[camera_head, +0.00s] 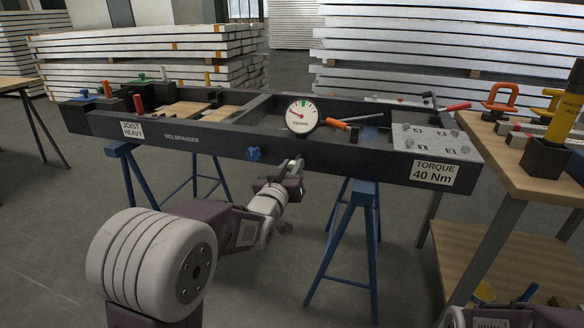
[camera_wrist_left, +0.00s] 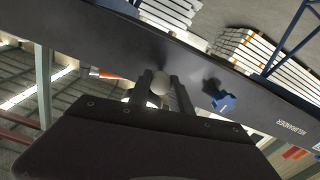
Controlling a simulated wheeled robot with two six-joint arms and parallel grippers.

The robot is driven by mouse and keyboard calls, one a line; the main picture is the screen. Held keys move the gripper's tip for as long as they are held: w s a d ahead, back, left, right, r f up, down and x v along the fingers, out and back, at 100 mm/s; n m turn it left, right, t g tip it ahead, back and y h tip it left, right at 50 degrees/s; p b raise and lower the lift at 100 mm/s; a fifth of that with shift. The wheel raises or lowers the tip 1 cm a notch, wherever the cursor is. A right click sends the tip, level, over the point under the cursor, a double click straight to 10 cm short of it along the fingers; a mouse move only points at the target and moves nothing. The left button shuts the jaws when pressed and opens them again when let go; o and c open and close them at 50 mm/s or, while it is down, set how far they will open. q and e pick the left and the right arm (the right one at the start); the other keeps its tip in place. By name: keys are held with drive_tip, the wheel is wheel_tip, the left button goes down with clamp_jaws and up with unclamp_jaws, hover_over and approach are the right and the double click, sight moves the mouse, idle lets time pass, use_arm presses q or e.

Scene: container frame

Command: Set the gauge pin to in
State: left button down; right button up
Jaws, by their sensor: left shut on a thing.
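The round gauge (camera_head: 301,116) with a white dial and red needle stands on the dark frame's front beam. My left gripper (camera_head: 300,166) is at the front face of the beam, just below the gauge. In the left wrist view its two fingers (camera_wrist_left: 164,92) are shut on a pale round knob (camera_wrist_left: 160,83), which looks like the gauge pin. In the head view the pin is hidden by the gripper, and how far in it sits cannot be told. My right gripper is out of view.
A blue knob (camera_head: 253,154) sticks out of the beam left of my left gripper; it also shows in the left wrist view (camera_wrist_left: 222,101). Blue trestles (camera_head: 352,240) carry the frame (camera_head: 210,140). A wooden bench (camera_head: 540,175) with tools stands at the right.

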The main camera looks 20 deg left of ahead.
sight(295, 162)
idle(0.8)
use_arm(q)
drive_tip(key=shift+w+r, duration=0.1)
drive_tip(key=shift+w, duration=1.4)
drive_tip(key=c, duration=1.2)
unclamp_jaws()
drive_tip(key=shift+o, duration=0.2)
